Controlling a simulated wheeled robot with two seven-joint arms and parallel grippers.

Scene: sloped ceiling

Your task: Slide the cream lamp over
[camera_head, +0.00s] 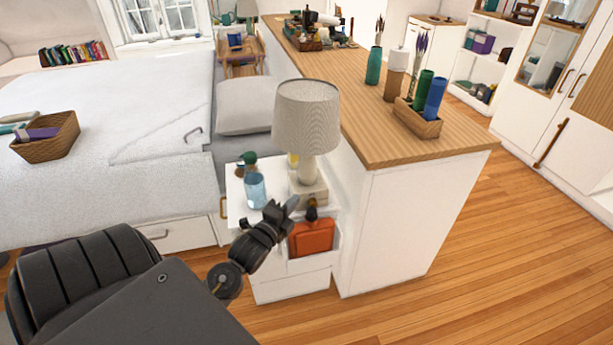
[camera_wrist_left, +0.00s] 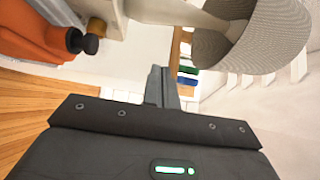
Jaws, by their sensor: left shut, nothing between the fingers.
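The cream lamp (camera_head: 306,118) stands upright on a pale block or book stack (camera_head: 309,190) on the white nightstand (camera_head: 237,207). Its ribbed shade is wide, with a pale base below. In the left wrist view the lamp's shade (camera_wrist_left: 252,40) fills the upper right, tilted by the camera angle. My left gripper (camera_head: 291,203) is in front of the nightstand top, close to the lamp's support. It is shut and empty; its fingers (camera_wrist_left: 162,82) point toward the lamp area. I cannot tell whether it touches anything. My right gripper is not in view.
A blue glass bottle (camera_head: 255,189) and a duck-like figure (camera_head: 247,162) stand left of the lamp. An orange object (camera_head: 312,238) sits in the nightstand's open compartment. A wood-topped cabinet (camera_head: 390,140) borders the right side, the bed (camera_head: 110,160) the left. Wooden floor lies open at right.

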